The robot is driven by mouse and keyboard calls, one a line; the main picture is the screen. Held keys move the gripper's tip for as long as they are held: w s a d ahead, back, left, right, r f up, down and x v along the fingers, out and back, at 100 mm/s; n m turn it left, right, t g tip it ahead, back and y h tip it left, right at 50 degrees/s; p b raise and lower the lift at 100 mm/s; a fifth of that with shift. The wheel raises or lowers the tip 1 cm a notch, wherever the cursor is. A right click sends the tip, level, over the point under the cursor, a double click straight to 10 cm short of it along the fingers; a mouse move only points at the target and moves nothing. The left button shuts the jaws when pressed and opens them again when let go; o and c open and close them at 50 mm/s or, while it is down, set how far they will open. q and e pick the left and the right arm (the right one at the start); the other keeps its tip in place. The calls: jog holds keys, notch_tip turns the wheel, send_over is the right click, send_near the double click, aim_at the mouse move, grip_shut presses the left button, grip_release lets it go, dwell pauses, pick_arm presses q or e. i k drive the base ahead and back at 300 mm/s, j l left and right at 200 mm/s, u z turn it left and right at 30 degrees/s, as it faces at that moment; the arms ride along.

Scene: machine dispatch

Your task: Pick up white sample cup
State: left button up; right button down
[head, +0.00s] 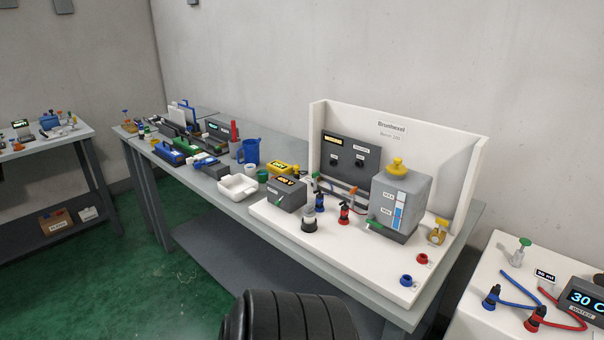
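A small white cup (250,169) stands upright on the long grey bench (354,294), near its middle. It is just in front of a blue jug (250,151) and behind a white tray (237,188). A small green cup (262,176) is right beside it. The white cup is small in the picture, and I cannot see what is inside it. Neither of my grippers is in view.
A white-backed machine station (459,156) with a grey tank (402,200) and knobs fills the bench's right end. Several devices crowd its far left. A side table (75,133) stands left; another white unit (490,279) stands right. Green floor (180,300) is open at lower left.

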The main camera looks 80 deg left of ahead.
aim_at(250, 170)
jog(key=u, duration=3)
jog(key=i+j, duration=0.5)
